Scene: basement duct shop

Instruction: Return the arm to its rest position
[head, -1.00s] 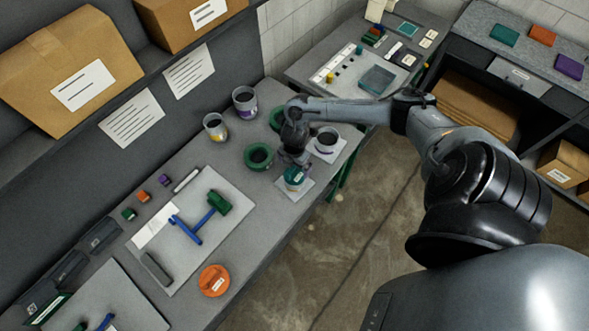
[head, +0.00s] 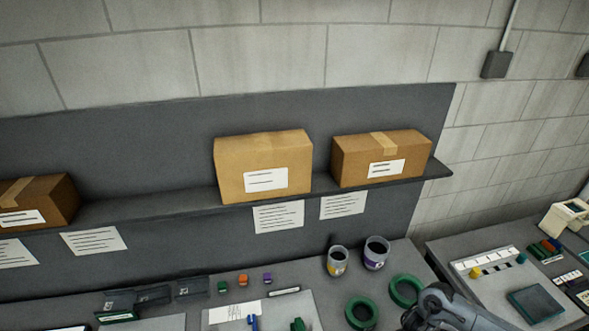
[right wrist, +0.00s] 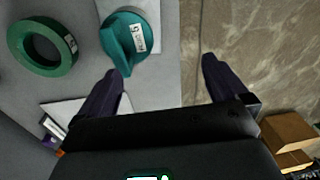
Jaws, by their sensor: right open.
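My right gripper (right wrist: 161,67) is open and empty in the right wrist view. Its two dark fingers are spread, with bench edge and floor showing between them. A teal round piece with a raised grip and a white label (right wrist: 130,42) lies on the bench just beyond the left finger, and I see no grip on it. In the head view only part of my right arm shows at the bottom right; its gripper is below the frame. My left gripper is in neither view.
Green rings (head: 361,312) lie on the bench, one also in the wrist view (right wrist: 43,47). Two cups (head: 376,252) stand behind them. Cardboard boxes (head: 263,165) sit on the shelf (head: 190,203) above. A side table (head: 485,290) stands right. Open floor (right wrist: 265,50) lies beside the bench.

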